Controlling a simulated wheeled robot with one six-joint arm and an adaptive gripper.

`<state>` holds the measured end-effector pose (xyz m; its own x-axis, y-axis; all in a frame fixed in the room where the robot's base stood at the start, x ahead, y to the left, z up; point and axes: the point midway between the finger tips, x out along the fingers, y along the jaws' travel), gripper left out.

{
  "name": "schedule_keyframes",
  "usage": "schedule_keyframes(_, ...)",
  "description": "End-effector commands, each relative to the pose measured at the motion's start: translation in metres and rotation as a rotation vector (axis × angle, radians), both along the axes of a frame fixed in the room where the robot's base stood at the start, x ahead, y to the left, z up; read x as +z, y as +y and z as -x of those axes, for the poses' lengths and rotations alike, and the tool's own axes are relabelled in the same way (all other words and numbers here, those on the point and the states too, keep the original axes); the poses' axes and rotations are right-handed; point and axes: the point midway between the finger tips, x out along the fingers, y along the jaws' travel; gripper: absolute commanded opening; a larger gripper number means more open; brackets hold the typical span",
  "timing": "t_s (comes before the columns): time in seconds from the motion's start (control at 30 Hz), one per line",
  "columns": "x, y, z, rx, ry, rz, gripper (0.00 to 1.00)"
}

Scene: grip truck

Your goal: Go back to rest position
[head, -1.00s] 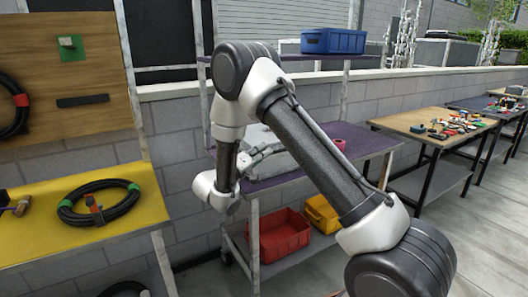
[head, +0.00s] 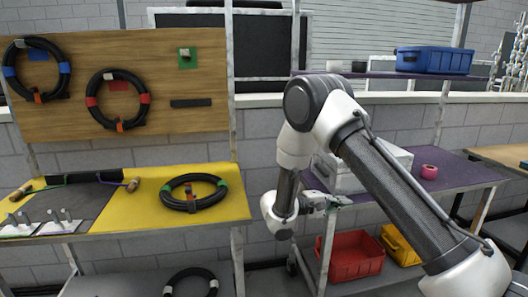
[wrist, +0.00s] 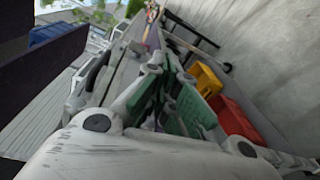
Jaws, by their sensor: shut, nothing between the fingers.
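My gripper (head: 340,201) shows at the end of my folded arm in the head view, pointing right, in front of the purple-topped shelf. It is shut and empty. In the wrist view its grey fingers with green pads (wrist: 188,110) are close together with nothing held between them. My arm is bent at a high elbow and hangs down to the wrist, and its upper link crosses in front of the shelf.
A yellow-and-grey bench (head: 118,225) at left holds a black hose ring (head: 193,204). A wooden board (head: 190,128) with more rings stands behind. A purple shelf (head: 455,172) holds a grey case (head: 345,180). Red (head: 352,268) and yellow (head: 398,240) bins sit below; a blue bin (head: 434,61) sits above.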

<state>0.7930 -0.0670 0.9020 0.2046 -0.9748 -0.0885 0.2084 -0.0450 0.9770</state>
Motion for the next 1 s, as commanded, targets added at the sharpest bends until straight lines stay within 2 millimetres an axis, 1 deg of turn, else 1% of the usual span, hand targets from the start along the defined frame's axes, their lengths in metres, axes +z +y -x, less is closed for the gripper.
schedule_keyframes(0.1, 0.011, -0.023, 0.041, -0.124, 0.209, -0.112, 0.00)
schedule_keyframes(0.17, 0.018, -0.033, 0.062, -0.176, 0.298, -0.189, 0.00)
schedule_keyframes(0.2, 0.024, -0.039, 0.075, -0.206, 0.348, -0.245, 0.00)
schedule_keyframes(0.27, 0.033, -0.046, 0.096, -0.245, 0.410, -0.339, 0.00)
schedule_keyframes(0.33, 0.046, -0.053, 0.122, -0.279, 0.469, -0.462, 0.00)
schedule_keyframes(0.37, 0.052, -0.055, 0.133, -0.287, 0.486, -0.520, 0.00)
schedule_keyframes(0.4, 0.059, -0.058, 0.148, -0.296, 0.506, -0.599, 0.00)
schedule_keyframes(0.47, 0.071, -0.060, 0.169, -0.299, 0.519, -0.722, 0.00)
schedule_keyframes(0.5, 0.078, -0.061, 0.183, -0.296, 0.519, -0.802, 0.00)
schedule_keyframes(0.6, 0.097, -0.059, 0.213, -0.268, 0.486, -0.988, 0.00)
schedule_keyframes(0.67, 0.107, -0.058, 0.229, -0.245, 0.447, -1.090, 0.00)
schedule_keyframes(0.8, 0.133, -0.055, 0.262, -0.185, 0.306, -1.293, 0.00)
schedule_keyframes(1.0, 0.169, -0.056, 0.301, -0.131, 0.019, -1.491, 0.00)
